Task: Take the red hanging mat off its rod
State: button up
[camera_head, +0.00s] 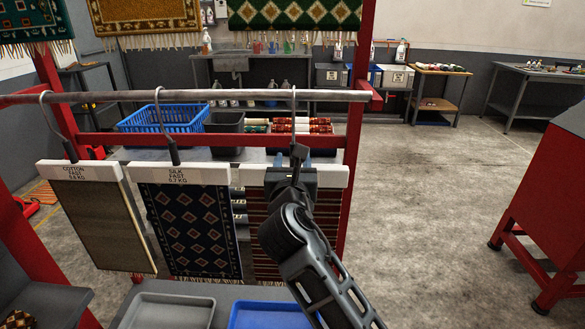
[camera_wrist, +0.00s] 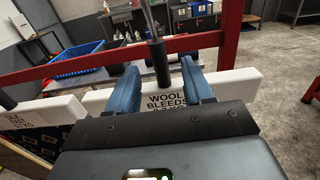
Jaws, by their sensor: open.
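The red mat (camera_head: 325,222), dark-striped, hangs at the right end of the metal rod (camera_head: 230,96). Its white hanger bar (camera_head: 335,178) shows in the wrist view with a label (camera_wrist: 165,102) reading "WOOL BLEEDS". A metal hook (camera_head: 293,108) with a black stem (camera_wrist: 160,62) joins the bar to the rod. My gripper (camera_head: 291,178) is at the bar, covering part of it and the mat. In the wrist view my gripper (camera_wrist: 159,72) is open, with one blue finger on each side of the black stem. Whether either finger touches it, I cannot tell.
A patterned silk mat (camera_head: 190,230) and a brown cotton mat (camera_head: 95,220) hang to the left. A red post (camera_head: 355,130) stands close on the right. Behind are a blue basket (camera_head: 165,118) and a dark bin (camera_head: 224,125). Grey and blue trays (camera_head: 170,312) lie below.

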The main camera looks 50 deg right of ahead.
jog(key=shift+p+x, duration=0.5)
jog(key=shift+x, duration=1.4)
grip_shut()
jog(key=shift+r, duration=0.15)
dwell(0.3)
